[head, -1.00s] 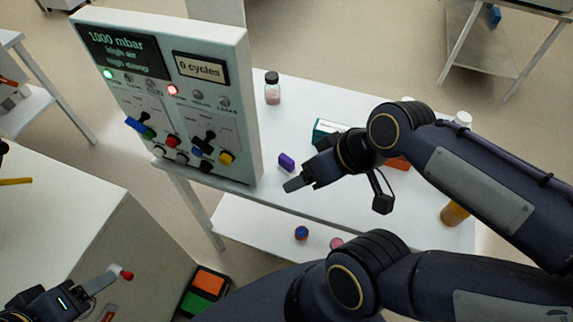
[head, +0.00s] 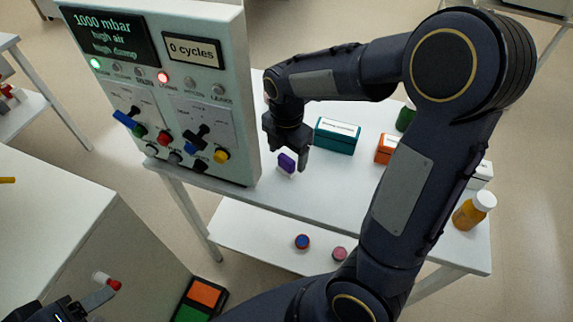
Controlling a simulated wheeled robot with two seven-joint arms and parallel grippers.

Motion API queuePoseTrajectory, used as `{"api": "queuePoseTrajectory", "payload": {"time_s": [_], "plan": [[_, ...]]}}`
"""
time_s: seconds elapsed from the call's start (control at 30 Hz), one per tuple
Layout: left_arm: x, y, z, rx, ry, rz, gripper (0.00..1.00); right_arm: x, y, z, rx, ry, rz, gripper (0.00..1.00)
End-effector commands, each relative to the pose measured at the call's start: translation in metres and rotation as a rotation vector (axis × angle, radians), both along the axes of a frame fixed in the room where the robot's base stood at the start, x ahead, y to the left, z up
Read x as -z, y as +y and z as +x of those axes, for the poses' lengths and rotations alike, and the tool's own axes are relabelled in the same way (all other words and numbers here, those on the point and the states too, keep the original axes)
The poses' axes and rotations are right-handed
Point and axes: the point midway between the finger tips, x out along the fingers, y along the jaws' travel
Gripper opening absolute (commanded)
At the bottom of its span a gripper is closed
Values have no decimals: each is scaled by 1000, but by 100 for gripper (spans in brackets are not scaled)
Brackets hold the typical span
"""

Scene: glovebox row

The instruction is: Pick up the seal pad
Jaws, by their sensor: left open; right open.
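A small purple block (head: 286,163), which looks like the seal pad, stands on the white table (head: 330,194) just right of the control panel. My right gripper (head: 288,152) points down over it with its jaws open. One finger is left of the block and the other is right of it; I cannot tell whether they touch it. My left gripper (head: 84,306) is at the bottom left, partly cut off by the frame edge, open beside a small white and red piece (head: 107,281).
The control panel (head: 165,90) stands close left of my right gripper. A teal box (head: 337,137), an orange box (head: 386,149) and an amber bottle (head: 474,211) are further right. Two small round items (head: 302,242) lie on the lower shelf.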

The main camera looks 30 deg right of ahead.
Motion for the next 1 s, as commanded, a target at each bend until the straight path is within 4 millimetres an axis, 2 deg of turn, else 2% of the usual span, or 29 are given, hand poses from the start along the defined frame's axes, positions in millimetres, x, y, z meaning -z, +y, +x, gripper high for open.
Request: {"api": "queuePoseTrajectory", "payload": {"time_s": [0.23,0.53,0.9,1.0], "plan": [[-1,0,0,0,0,0,63,36,-1,4,2,3,0,73],[0,0,0,0,0,0,63,41,-1,5,2,-1,0,73],[0,0,0,0,0,0,63,40,-1,5,3,-1,1,26],[0,0,0,0,0,0,63,40,-1,5,3,-1,1,21]]}}
